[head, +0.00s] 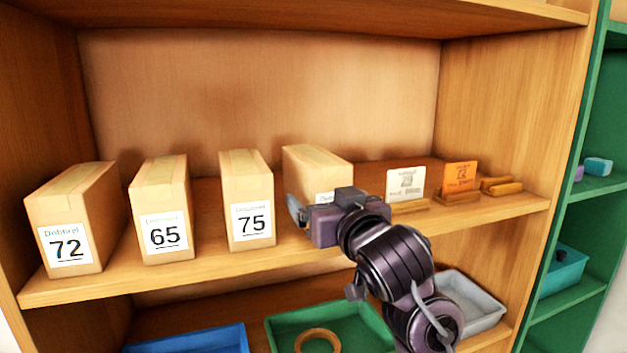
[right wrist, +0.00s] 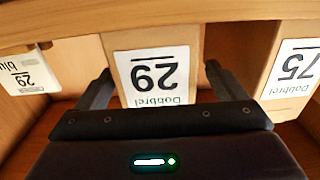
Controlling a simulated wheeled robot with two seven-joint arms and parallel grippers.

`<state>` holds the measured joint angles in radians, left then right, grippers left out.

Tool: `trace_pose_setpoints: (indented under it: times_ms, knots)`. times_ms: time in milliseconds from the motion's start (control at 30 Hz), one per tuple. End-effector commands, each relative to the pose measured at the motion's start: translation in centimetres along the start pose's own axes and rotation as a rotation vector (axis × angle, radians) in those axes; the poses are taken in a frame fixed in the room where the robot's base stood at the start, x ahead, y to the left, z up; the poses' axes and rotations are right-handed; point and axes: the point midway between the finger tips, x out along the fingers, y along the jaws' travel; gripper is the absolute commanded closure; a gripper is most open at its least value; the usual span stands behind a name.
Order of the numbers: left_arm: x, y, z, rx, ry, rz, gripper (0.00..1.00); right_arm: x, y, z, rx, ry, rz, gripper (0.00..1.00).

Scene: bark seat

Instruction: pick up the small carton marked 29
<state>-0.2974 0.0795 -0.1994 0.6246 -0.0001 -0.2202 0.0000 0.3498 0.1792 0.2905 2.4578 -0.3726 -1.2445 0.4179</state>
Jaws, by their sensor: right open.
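The carton marked 29 (head: 318,162) stands upright on the wooden shelf, fourth from the left in the head view. My right gripper hides most of its label there. In the right wrist view the carton marked 29 (right wrist: 158,75) shows its label upside down. My right gripper (head: 305,208) is open in front of the carton. Its two fingers show in the right wrist view (right wrist: 158,72), one on each side of the carton's front face, with nothing clamped. How deep they reach beside it I cannot tell. My left gripper is not in view.
Cartons marked 72 (head: 68,244), 65 (head: 164,230) and 75 (head: 252,218) stand to the left. A white card (head: 405,184) and an orange card (head: 460,177) stand on wooden holders to the right. Below are blue (head: 190,342), green (head: 285,327) and grey trays (head: 487,303).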

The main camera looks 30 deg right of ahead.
Motion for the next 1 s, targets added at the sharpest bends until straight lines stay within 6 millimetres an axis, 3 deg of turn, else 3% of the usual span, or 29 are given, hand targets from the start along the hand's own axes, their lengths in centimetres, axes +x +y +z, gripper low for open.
trace_pose_setpoints:
  times_ms: [200, 533, 900, 1000]
  knots:
    - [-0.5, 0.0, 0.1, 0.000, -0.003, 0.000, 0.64, 3.2, 0.3, -0.2, -0.004, -0.001, 0.001, 0.09]
    - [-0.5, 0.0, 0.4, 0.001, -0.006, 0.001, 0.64, 4.0, 0.3, -0.2, 0.000, -0.001, 0.001, 0.09]
    - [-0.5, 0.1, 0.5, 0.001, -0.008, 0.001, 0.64, 4.0, 0.3, -0.2, 0.000, -0.001, 0.001, 0.58]
    - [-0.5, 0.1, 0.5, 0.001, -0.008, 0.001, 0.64, 3.9, 0.3, -0.3, 0.000, 0.002, 0.001, 0.66]
